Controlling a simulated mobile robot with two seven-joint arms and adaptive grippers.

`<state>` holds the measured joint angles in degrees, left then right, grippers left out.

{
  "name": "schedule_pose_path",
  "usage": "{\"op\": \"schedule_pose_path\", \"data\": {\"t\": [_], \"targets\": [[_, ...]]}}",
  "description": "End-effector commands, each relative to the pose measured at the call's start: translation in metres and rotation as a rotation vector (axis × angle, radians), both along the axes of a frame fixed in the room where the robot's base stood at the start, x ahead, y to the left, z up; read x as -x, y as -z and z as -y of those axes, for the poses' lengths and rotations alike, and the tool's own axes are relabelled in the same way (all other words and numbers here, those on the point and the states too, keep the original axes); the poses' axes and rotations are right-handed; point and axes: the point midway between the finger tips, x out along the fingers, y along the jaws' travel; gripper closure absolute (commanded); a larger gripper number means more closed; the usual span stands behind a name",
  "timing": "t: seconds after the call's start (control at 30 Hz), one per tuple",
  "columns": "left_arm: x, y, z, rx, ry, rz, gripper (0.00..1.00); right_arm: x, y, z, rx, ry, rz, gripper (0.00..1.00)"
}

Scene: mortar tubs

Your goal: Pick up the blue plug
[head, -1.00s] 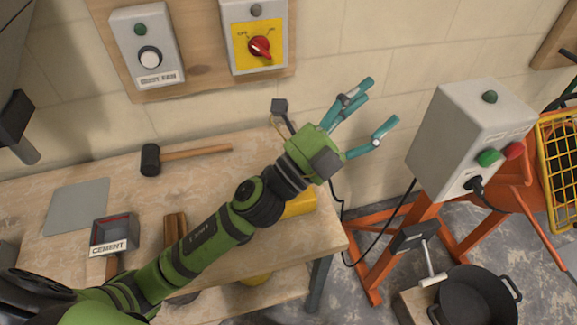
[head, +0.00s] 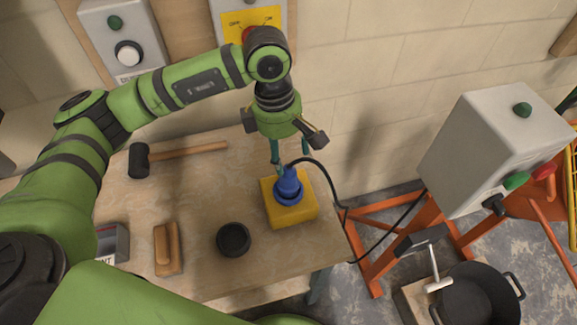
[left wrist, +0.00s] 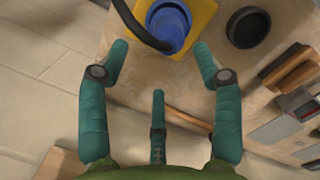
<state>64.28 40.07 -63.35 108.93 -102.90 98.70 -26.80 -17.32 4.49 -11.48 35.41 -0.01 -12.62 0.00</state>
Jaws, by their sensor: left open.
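The blue plug (head: 289,184) stands upright in a yellow socket box (head: 305,210) near the right end of the workbench. A black cable runs from its top over the bench's right side. My left gripper (head: 288,160) points down just behind and above the plug, fingers apart and empty. In the left wrist view the plug (left wrist: 170,27) shows at the top, beyond the open teal fingers (left wrist: 158,70), not between them. My right gripper is not in view.
A round black cap (head: 233,239), a wooden float (head: 168,248) and a mallet (head: 180,155) lie on the workbench (head: 215,190). A grey control box (head: 490,145) on an orange frame stands to the right.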

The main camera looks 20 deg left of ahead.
Motion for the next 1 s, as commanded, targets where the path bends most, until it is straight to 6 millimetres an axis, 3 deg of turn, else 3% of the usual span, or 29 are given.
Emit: {"op": "schedule_pose_path", "data": {"t": [0.23, 0.4, 0.53, 0.83, 0.9, 1.0], "targets": [[0.004, 0.021, 0.005, 0.002, 0.002, -0.007, 0.34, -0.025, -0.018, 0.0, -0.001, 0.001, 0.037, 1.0], [0.011, 0.044, 0.01, 0.002, 0.002, -0.009, 0.34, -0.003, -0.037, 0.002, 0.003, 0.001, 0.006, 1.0], [0.009, 0.062, 0.012, 0.004, 0.001, -0.005, 0.34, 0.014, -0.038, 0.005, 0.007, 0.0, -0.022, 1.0], [0.009, 0.069, 0.012, 0.004, 0.002, -0.003, 0.34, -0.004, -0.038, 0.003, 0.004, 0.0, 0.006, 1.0], [0.009, 0.069, 0.012, 0.004, 0.002, -0.003, 0.62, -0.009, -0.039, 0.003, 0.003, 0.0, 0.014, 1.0], [0.009, 0.069, 0.013, 0.006, 0.002, -0.003, 0.97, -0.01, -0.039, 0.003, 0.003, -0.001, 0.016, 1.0]]}}
